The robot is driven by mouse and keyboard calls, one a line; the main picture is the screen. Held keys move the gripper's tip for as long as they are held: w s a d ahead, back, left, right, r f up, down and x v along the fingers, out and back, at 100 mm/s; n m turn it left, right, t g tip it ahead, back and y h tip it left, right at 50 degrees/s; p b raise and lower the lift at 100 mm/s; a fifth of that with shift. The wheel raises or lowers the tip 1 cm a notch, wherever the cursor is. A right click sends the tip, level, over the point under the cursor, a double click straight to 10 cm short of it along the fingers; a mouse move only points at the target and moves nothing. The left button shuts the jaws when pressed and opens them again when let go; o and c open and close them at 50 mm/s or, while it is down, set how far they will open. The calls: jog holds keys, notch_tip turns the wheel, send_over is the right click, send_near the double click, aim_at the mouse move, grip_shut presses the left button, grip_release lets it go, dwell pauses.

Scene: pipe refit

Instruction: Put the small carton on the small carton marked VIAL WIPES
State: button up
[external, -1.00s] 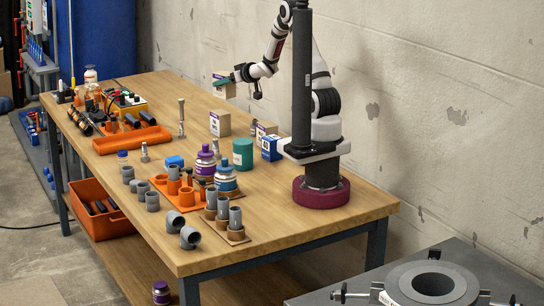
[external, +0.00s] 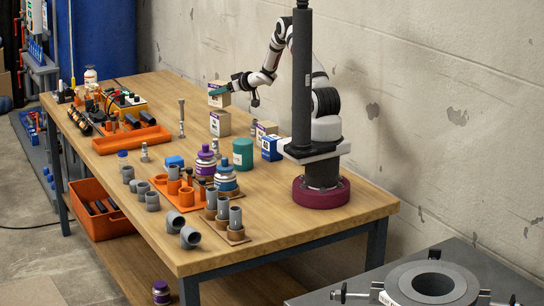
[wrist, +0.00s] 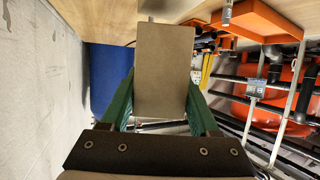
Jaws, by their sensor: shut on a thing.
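My gripper (external: 222,90) is shut on a small tan carton (external: 215,99). In the wrist view the carton's plain tan face (wrist: 163,65) sits between the two green fingers of my gripper (wrist: 161,95). A second small tan carton (external: 220,124) with a purple and white label stands upright on the table, directly below the held one in the external view. The label is too small to read there. The held carton's bottom looks very close above its top; I cannot tell whether they touch. The lower carton is hidden in the wrist view.
Another carton (external: 265,131) and a blue box (external: 271,148) stand to the right, near my base. A green canister (external: 243,154) stands in front of them. A tall metal post (external: 181,118) and an orange tray (external: 131,139) are to the left. The wall runs behind the table.

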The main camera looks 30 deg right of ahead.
jog(key=shift+f, duration=1.15)
jog(key=shift+f, duration=0.15)
jog(key=o, duration=1.4)
